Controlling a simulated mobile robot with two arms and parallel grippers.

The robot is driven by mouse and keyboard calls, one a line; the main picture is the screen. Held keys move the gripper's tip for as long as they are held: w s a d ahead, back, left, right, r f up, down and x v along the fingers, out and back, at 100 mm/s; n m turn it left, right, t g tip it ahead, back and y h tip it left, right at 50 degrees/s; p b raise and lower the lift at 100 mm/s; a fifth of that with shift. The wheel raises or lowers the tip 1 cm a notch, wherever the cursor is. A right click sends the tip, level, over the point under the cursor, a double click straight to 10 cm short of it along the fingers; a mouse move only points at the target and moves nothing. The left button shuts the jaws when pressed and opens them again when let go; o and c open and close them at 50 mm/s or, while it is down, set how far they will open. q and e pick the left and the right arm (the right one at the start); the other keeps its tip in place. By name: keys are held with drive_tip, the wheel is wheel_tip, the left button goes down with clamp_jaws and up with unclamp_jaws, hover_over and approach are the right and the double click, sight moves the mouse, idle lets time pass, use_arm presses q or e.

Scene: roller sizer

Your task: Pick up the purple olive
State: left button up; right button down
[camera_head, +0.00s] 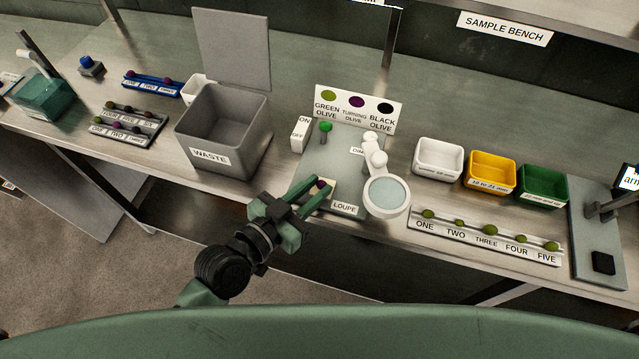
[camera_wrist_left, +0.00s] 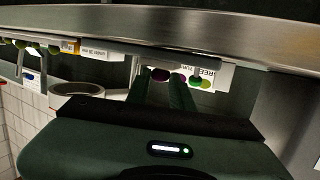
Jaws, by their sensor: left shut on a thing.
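The purple olive (camera_head: 320,184) is small and dark. In the head view it sits between the fingertips of my left gripper (camera_head: 316,190), which is shut on it. The fingers partly hide it. They are at the front edge of the grey loupe board (camera_head: 342,150), left of the LOUPE label. In the left wrist view the olive (camera_wrist_left: 160,75) shows dark purple between the green fingertips of the left gripper (camera_wrist_left: 161,82). My right gripper is in neither view.
The round loupe lens (camera_head: 387,195) stands just right of the gripper. The grey WASTE bin (camera_head: 222,128) is to the left. White (camera_head: 438,160), yellow (camera_head: 490,173) and green (camera_head: 543,186) bins stand right, behind a numbered rack (camera_head: 485,243) of green olives.

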use_arm(q)
drive_tip(key=shift+r, duration=0.65)
wheel_tip(320, 180, up, 19)
drive_tip(key=p, duration=0.3)
drive_tip(key=shift+p, duration=0.35)
drive_tip(key=shift+f, duration=0.15)
